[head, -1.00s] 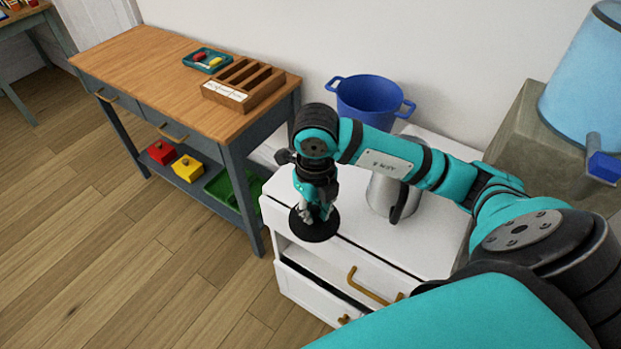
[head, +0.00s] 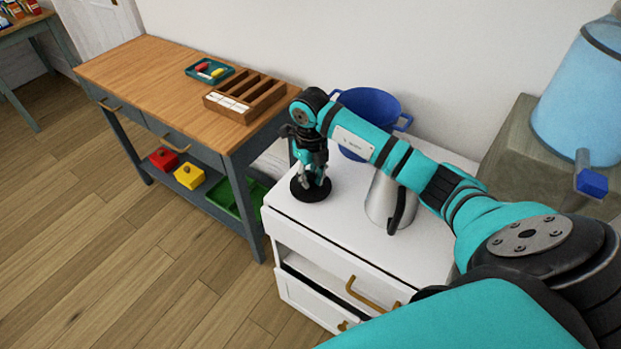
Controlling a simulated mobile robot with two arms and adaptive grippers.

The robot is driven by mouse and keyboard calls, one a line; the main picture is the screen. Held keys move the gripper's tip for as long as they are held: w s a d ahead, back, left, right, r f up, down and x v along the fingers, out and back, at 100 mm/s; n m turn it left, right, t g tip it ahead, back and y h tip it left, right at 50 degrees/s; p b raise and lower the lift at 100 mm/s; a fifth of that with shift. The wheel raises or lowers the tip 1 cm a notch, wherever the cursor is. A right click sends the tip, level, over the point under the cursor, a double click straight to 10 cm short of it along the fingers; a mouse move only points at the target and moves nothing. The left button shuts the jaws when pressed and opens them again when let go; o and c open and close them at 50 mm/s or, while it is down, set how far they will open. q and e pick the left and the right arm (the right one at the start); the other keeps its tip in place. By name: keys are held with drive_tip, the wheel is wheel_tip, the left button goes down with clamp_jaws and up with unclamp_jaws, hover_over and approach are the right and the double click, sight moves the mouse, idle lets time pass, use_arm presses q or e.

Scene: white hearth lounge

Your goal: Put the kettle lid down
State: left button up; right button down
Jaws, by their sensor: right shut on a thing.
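The kettle lid (head: 311,194) is a black disc at the left part of the white cabinet top (head: 345,222). My right gripper (head: 314,181) points down and is shut on the lid from above. The lid looks level and at or very near the cabinet top; I cannot tell whether it touches. The metal kettle (head: 380,203) with a black handle stands to the right of the lid, its upper part hidden behind my right arm. My left gripper is not in view.
A blue pot (head: 372,104) stands at the back of the cabinet, partly behind my arm. A wooden workbench (head: 150,85) with a teal tray (head: 209,71) and a wooden rack (head: 245,97) is at left. A blue dispenser (head: 585,95) stands at right. The cabinet's front left top is clear.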

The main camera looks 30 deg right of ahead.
drive_tip(key=shift+f, duration=0.75)
drive_tip(key=shift+f, duration=0.1)
drive_tip(key=c, duration=1.7)
unclamp_jaws()
drive_tip(key=shift+f, duration=0.1)
drive_tip(key=o, duration=0.5)
drive_tip(key=shift+c, duration=0.2)
